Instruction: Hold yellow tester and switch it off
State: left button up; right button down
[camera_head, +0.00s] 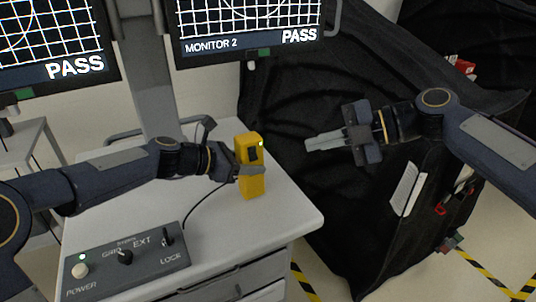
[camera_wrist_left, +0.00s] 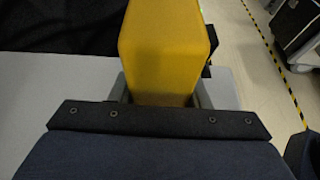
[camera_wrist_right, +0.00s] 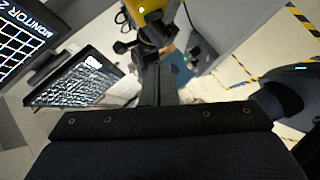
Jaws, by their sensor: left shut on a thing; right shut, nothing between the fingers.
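The yellow tester (camera_head: 249,178) is an upright yellow box with a dark panel and a small light near its top. My left gripper (camera_head: 252,172) is shut around its middle, over the cart's right part. The tester fills the upper middle of the left wrist view (camera_wrist_left: 163,45). In the right wrist view the tester (camera_wrist_right: 150,8) shows at the top with a lit green light. My right gripper (camera_head: 310,142) is shut and empty, to the right of the tester and apart from it, pointing toward it.
A grey control box (camera_head: 128,262) with knobs sits on the white cart top (camera_head: 290,212) at the front left. Two monitors reading PASS (camera_head: 250,25) hang above. A black covered cart (camera_head: 300,105) stands behind my right gripper. Yellow-black tape (camera_head: 305,285) marks the floor.

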send_near(254, 158)
jog(key=s+a, duration=0.2)
jog(key=a, duration=0.2)
jog(key=shift+w+a+f, duration=0.55)
jog(key=shift+w+f, duration=0.05)
jog(key=shift+w, duration=0.2)
jog(key=shift+w+a+f, duration=0.55)
jog(key=shift+w, duration=0.2)
jog(key=shift+w+f, duration=0.35)
jog(key=shift+f, duration=0.1)
jog(key=shift+r, duration=0.15)
